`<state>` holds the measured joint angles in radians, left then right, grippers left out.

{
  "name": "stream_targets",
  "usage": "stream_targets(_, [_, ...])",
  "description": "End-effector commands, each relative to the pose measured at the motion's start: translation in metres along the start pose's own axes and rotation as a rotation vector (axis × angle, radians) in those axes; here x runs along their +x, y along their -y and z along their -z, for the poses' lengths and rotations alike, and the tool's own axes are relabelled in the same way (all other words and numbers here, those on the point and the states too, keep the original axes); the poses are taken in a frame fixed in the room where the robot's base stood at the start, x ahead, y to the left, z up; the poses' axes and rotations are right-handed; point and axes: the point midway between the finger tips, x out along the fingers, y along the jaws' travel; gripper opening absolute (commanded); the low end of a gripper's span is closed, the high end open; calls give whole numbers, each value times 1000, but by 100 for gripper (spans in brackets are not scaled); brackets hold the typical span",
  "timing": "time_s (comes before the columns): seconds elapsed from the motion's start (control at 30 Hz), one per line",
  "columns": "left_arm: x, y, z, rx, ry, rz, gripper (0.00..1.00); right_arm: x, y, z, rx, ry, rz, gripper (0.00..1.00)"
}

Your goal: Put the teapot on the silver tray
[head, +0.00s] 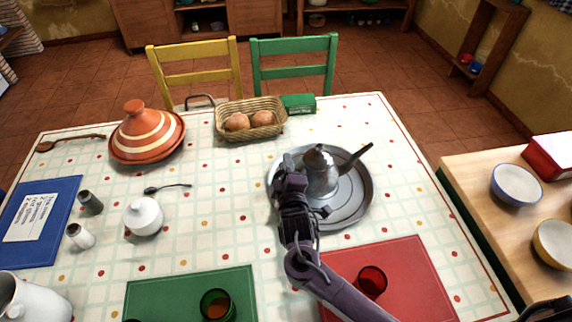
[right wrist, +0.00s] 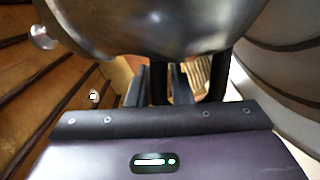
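The metal teapot (head: 321,174), with a pointed lid and a long dark spout toward the upper right, is upright over the round silver tray (head: 358,203). I cannot tell whether its base touches the tray. My right gripper (head: 293,168) is at the teapot's left, on the handle side, and hides the handle in the head view. In the right wrist view the fingers (right wrist: 160,82) close around part of the dark handle, below the shiny teapot body (right wrist: 160,25).
A bread basket (head: 250,133) and a striped tagine (head: 147,135) stand toward the back. A white sugar bowl (head: 144,217) is left of the tray. A red mat (head: 415,275) with a red glass (head: 372,281) lies in front. Bare tablecloth lies left of the tray.

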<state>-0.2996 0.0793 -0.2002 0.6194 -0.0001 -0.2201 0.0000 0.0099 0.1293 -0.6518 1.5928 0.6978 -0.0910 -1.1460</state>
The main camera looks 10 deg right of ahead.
Motion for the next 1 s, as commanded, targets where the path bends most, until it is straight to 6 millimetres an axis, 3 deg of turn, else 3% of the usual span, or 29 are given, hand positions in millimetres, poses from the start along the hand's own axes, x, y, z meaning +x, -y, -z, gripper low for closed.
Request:
stream_targets(0.1, [0, 0, 0, 0, 0, 0, 36, 0, 0, 0, 0, 1, 0, 35])
stream_targets(0.47, [0, 0, 0, 0, 0, 0, 36, -6, -1, 0, 1, 0, 2, 35])
stream_targets(1.0, [3, 0, 0, 0, 0, 0, 36, -107, -1, 0, 0, 0, 1, 35])
